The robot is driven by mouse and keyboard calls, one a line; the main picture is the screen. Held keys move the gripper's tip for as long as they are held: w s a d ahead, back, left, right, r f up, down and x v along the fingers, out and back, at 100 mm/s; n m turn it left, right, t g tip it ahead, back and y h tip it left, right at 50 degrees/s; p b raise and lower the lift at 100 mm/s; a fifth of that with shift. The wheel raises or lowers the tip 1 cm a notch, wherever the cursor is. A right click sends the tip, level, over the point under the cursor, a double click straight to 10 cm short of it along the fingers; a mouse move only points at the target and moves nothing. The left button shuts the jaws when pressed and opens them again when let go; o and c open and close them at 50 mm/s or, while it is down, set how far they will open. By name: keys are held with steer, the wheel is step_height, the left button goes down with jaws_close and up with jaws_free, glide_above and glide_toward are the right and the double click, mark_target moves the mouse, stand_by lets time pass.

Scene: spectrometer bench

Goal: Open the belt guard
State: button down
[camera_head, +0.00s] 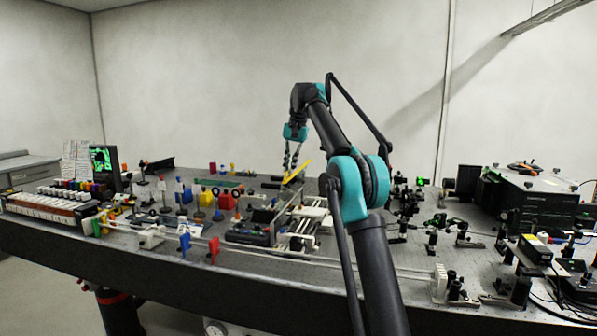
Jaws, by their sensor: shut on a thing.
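The belt guard looks to be the yellow flap (299,171), which stands tilted up over the mechanism in the middle of the bench. Its upper end points right and its lower end is at the left. My gripper (289,167) reaches down from the teal wrist at the flap's left side. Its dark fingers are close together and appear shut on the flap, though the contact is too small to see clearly. What lies under the flap is partly hidden.
The optical bench (130,258) is crowded with small mounts and colored parts at left. A small monitor (104,160) stands at back left. A large black instrument (535,195) fills the right. My arm crosses the middle and hides part of the bench.

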steer(key=shift+w+a+r, duration=0.1)
steer(key=shift+w+a, duration=0.1)
steer(key=shift+a, duration=0.3)
steer(key=shift+w+a+r, duration=0.1)
steer(key=shift+w+a, duration=0.05)
steer(key=shift+a, duration=0.35)
steer(key=c, duration=1.6)
jaws_free()
steer(key=shift+c, duration=0.2)
steer(key=shift+d, duration=0.1)
